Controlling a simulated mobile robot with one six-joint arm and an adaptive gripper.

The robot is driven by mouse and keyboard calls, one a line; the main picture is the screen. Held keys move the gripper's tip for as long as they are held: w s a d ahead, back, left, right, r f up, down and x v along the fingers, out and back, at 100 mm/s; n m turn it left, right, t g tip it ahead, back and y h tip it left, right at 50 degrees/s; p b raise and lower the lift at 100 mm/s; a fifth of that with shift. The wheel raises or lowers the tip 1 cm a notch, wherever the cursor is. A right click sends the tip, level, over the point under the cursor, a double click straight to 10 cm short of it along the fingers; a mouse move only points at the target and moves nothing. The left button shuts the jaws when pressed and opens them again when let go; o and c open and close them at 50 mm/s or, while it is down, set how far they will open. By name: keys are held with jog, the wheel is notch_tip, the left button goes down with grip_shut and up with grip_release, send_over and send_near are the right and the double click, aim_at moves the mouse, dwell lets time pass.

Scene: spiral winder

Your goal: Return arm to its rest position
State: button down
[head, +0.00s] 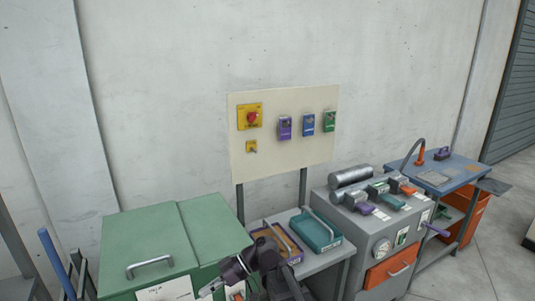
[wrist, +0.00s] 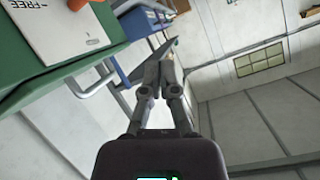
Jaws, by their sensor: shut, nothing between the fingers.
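My gripper (head: 207,290) shows at the bottom of the head view, in front of the green cabinet's right part, with my dark arm bent to its right. In the wrist view my gripper (wrist: 158,88) has its two grey fingers close together, shut, with nothing held between them. The wrist view is tilted. The lower part of my arm is cut off by the head view's bottom edge.
A green cabinet (head: 130,235) with a handle stands left. A bench holds a purple tray (head: 294,257) and a teal tray (head: 332,246). A grey machine (head: 340,207) and a blue table (head: 463,165) stand right. A panel (head: 290,160) stands behind. Floor (head: 500,235) is clear at right.

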jog(key=d+f+m+t+h, duration=0.2)
jog(key=d+m, duration=0.4)
jog(key=d, duration=0.5)
jog(key=w+d+f+m+t+h, duration=0.1)
jog(key=d+f+m+h, duration=0.4)
jog(key=d, duration=0.6)
jog(key=w+d+f+m+t+h, duration=0.1)
jog(key=d+f+m+t+h, duration=0.2)
jog(key=d+m, duration=0.4)
jog(key=d+f+h, duration=0.1)
jog(key=d+h, duration=0.1)
jog(key=d, duration=0.2)
jog(key=shift+f, duration=0.15)
jog(key=shift+a, duration=0.15)
